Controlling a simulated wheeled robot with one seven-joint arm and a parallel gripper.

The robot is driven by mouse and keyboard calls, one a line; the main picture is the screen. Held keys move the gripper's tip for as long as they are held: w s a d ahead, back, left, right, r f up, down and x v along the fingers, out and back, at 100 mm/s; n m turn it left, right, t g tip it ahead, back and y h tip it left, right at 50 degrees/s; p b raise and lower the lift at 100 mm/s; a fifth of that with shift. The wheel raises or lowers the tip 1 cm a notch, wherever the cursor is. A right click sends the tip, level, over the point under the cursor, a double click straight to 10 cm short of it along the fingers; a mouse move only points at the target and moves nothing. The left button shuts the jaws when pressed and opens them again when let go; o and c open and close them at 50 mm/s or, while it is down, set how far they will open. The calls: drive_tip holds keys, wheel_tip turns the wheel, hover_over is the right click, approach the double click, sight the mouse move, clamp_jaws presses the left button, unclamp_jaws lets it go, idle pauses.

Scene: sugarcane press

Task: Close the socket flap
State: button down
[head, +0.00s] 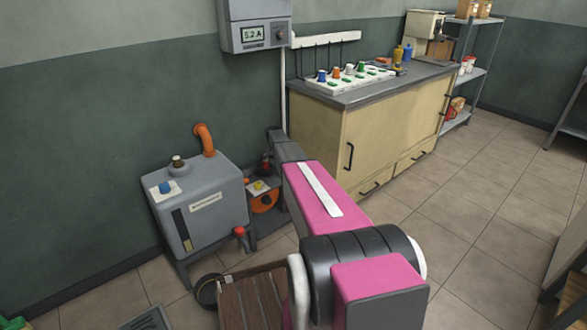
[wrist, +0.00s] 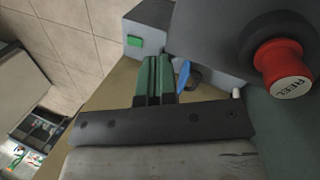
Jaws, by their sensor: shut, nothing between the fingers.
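My gripper (wrist: 154,78) shows in the wrist view with its green fingers together and nothing between them. A narrow blue piece (wrist: 184,73) stands just right of the fingers, partly hidden; I cannot tell whether it is the socket flap. A grey housing with a green button (wrist: 135,41) lies beyond the fingertips. A large red knob marked "REEL" (wrist: 286,78) sits on a dark round base at the right. In the head view my pink arm reaches toward the wall, and the gripper end is hidden. No socket flap is clearly visible there.
A grey tank (head: 205,215) with an orange pipe (head: 204,139) stands left of my arm. A wall meter (head: 254,25) hangs above. A wooden cabinet (head: 385,130) with coloured cups on a white rack stands behind, right. Tiled floor (head: 470,190) is free at the right.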

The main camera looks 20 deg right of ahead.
drive_tip(key=w+d+f+m+g, duration=0.1)
drive_tip(key=w+d+f+m, duration=0.1)
drive_tip(key=w+d, duration=0.45)
drive_tip(key=w+d+f+m, duration=0.15)
drive_tip(key=w+d, duration=0.25)
drive_tip(key=w, duration=0.5)
drive_tip(key=shift+m, duration=0.25)
drive_tip(key=x, duration=0.9)
drive_tip(key=shift+s+f, duration=0.15)
drive_tip(key=shift+s, duration=0.2)
drive_tip(key=shift+s, duration=0.15)
